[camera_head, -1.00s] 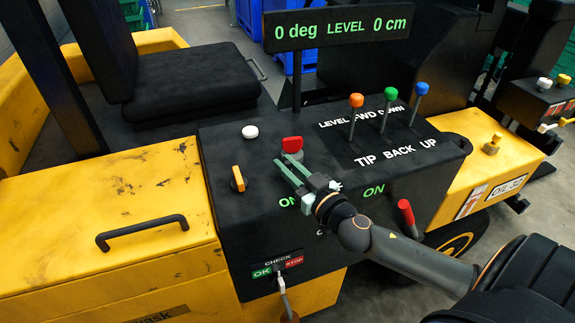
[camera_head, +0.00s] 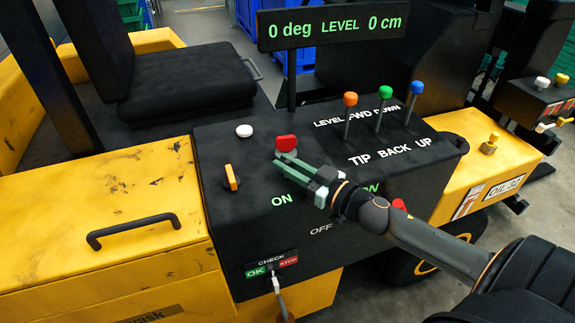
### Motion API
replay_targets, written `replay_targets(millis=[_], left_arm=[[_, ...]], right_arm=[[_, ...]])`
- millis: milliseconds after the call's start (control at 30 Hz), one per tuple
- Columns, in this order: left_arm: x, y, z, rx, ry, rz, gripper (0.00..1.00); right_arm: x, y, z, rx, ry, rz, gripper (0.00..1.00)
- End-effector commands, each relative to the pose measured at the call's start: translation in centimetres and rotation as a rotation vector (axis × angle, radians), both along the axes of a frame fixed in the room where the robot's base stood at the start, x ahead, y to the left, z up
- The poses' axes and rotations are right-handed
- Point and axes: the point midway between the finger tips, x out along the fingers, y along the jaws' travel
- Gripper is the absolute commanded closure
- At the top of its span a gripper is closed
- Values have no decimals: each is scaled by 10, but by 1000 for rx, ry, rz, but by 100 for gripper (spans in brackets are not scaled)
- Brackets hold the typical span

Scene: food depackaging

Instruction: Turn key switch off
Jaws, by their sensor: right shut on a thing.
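A black control panel (camera_head: 225,215) stands in the middle, with green ON and white OFF lettering. A red key-like knob (camera_head: 285,142) sits on its top, its flat head seen broadside. My right gripper (camera_head: 287,164), with green fingers, reaches in from the right. An orange-yellow switch (camera_head: 232,177) stands upright on the panel to the left, apart from the gripper. My left gripper is not in view.
Three levers with orange, green and blue balls (camera_head: 350,99) stand behind the gripper. A white button (camera_head: 244,131) lies left of the knob. A display (camera_head: 333,26) rises behind on a post. A red handle (camera_head: 399,204) sits partly behind my right arm.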

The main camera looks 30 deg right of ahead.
Motion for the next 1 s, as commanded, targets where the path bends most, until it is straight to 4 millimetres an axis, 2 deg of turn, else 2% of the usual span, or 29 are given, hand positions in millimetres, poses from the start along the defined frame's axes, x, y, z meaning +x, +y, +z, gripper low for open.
replay_targets(millis=[233,633,667,900,1000], left_arm=[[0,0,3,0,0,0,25],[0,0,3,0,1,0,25],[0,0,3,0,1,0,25],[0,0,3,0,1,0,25],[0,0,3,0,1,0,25]], right_arm=[[-3,-7,-2,-1,6,120,100],[-4,-8,-1,2,3,144,100],[-4,-8,-1,2,3,144,80],[-4,-8,-1,2,1,143,52],[-4,-8,0,2,0,143,50]])
